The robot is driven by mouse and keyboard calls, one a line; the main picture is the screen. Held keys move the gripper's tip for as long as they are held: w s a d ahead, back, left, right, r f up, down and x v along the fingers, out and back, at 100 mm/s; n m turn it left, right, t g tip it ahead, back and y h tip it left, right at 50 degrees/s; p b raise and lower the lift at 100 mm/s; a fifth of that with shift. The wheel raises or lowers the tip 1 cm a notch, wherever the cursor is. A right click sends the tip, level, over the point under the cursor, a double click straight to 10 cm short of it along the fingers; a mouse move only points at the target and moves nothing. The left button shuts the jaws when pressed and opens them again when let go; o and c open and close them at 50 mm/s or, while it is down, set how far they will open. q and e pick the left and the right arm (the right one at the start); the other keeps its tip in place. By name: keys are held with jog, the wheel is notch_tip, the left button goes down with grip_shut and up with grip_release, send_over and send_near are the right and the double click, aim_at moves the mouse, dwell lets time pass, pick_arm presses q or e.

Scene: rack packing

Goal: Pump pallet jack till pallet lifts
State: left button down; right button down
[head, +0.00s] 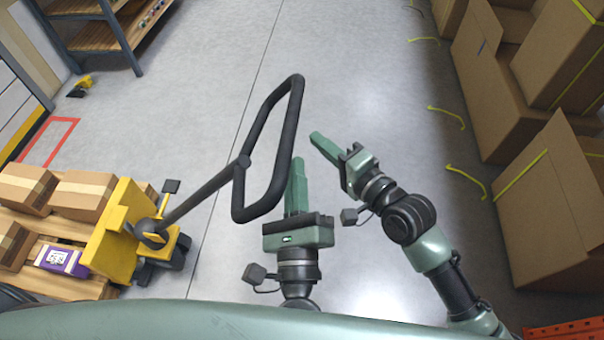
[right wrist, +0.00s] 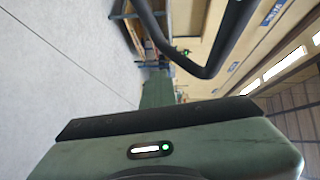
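The yellow pallet jack (head: 118,232) stands at the left with its dark handle shaft (head: 200,192) tilted up to the right, ending in a black loop handle (head: 291,120). Part of the loop handle also shows in the right wrist view (right wrist: 205,68). The wooden pallet (head: 75,288) lies at the left under several boxes. My left gripper (head: 298,165) is shut, pointing away from me close beside the loop's right bar; I cannot tell whether they touch. My right gripper (head: 318,138) is shut and empty, right of the loop and apart from it. Its joined fingers show in the right wrist view (right wrist: 156,88).
Cardboard boxes (head: 545,210) stand along the right side, with yellow straps on the floor near them. A shelf rack (head: 100,30) stands at the upper left. A purple box (head: 62,259) sits on the pallet. The grey floor ahead (head: 360,70) is clear.

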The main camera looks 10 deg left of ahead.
jog(key=c, duration=1.2)
grip_release()
